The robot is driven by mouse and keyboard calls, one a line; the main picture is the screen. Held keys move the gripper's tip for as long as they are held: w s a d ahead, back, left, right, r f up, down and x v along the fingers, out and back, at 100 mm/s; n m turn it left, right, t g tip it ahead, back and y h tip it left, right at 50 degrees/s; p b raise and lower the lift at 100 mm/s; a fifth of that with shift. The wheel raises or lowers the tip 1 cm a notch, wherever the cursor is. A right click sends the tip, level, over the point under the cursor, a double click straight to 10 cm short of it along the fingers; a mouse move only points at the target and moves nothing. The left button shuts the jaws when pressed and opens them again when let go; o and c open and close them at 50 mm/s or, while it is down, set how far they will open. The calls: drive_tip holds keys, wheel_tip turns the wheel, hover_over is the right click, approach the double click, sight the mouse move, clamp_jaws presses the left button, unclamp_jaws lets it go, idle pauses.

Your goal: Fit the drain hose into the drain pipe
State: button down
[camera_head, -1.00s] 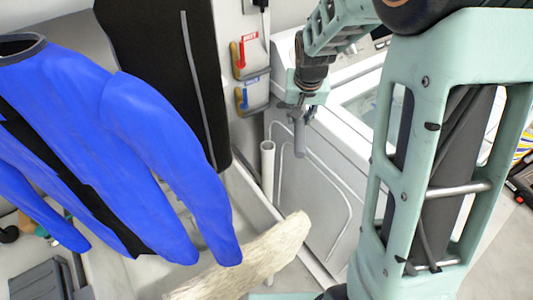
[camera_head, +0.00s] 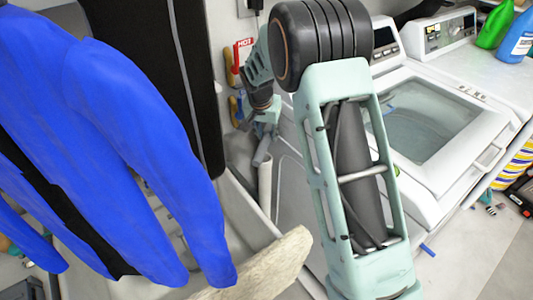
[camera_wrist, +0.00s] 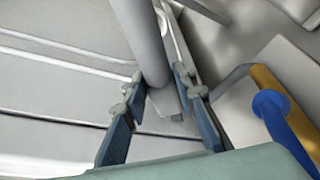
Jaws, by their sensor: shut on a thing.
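The drain hose (camera_head: 261,153) is a grey tube that tilts down and left below my gripper (camera_head: 265,134). In the wrist view my gripper (camera_wrist: 158,84) has its two blue-grey fingers on either side of the grey hose (camera_wrist: 147,40), shut on it. The drain pipe (camera_head: 265,188) is a white upright tube beside the washer. Its top is right by the hose's lower end in the head view. I cannot tell whether the hose end is inside the pipe or only beside or in front of it.
Red and blue valves are on the wall; the blue handle (camera_wrist: 272,104) is close right of my gripper. A blue garment (camera_head: 130,130) hangs at left over a pale sink (camera_head: 235,205). A washer (camera_head: 430,115) stands at right. A light wooden piece (camera_head: 270,265) is in front.

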sight(264, 142)
drive_tip(key=shift+f, duration=2.6)
drive_tip(key=c, duration=1.6)
unclamp_jaws()
drive_tip(key=shift+s+r, duration=0.1)
drive_tip(key=shift+r, duration=0.5)
drive_tip(key=v, duration=1.1)
drive_tip(key=shift+s, duration=0.15)
drive_tip(key=shift+r, duration=0.1)
